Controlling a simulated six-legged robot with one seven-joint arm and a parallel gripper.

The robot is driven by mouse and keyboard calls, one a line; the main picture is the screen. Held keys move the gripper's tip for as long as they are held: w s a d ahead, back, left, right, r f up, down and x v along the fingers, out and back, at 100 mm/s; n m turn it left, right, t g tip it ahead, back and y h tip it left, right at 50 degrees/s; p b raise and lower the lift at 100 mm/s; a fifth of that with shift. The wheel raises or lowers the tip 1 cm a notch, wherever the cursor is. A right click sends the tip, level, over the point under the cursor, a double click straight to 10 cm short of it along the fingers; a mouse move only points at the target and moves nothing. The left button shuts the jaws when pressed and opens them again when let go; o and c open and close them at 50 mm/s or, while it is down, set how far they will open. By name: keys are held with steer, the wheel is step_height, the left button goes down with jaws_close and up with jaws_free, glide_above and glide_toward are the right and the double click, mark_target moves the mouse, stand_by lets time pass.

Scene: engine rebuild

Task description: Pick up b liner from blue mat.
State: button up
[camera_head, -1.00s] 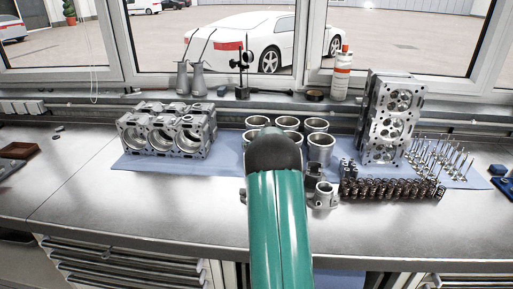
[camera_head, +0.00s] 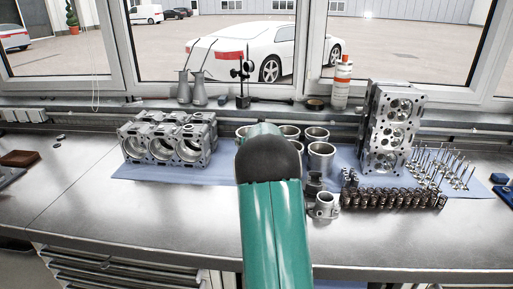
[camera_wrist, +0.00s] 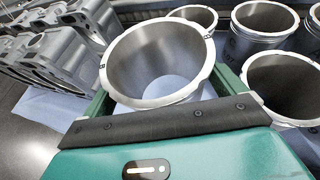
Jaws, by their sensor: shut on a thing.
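My gripper (camera_wrist: 160,88) has its green fingers on either side of a grey metal liner (camera_wrist: 160,52) in the wrist view and is shut on it. The liner is an open cylinder with a bright rim, and stands roughly upright. Blue mat shows through its bore. I cannot tell whether its bottom edge touches the mat. The blue mat (camera_head: 130,172) lies on the metal bench. In the head view my arm hides the held liner and the fingertips. Other liners stand close by, including one (camera_wrist: 265,20) behind and one (camera_wrist: 283,85) to the right.
An engine block (camera_head: 170,140) stands on the mat's left. A cylinder head (camera_head: 388,130) stands upright to the right, with several springs (camera_head: 395,197) and valves (camera_head: 440,165) beside it. A small metal part (camera_head: 323,205) lies right of my arm. The bench's left front (camera_head: 90,210) is clear.

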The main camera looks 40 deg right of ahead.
steer(key=a+r, duration=0.5)
steer(key=a, duration=0.5)
steer(key=shift+w+a+r, duration=0.2)
steer(key=shift+w+r, duration=0.1)
steer(key=shift+r, duration=0.1)
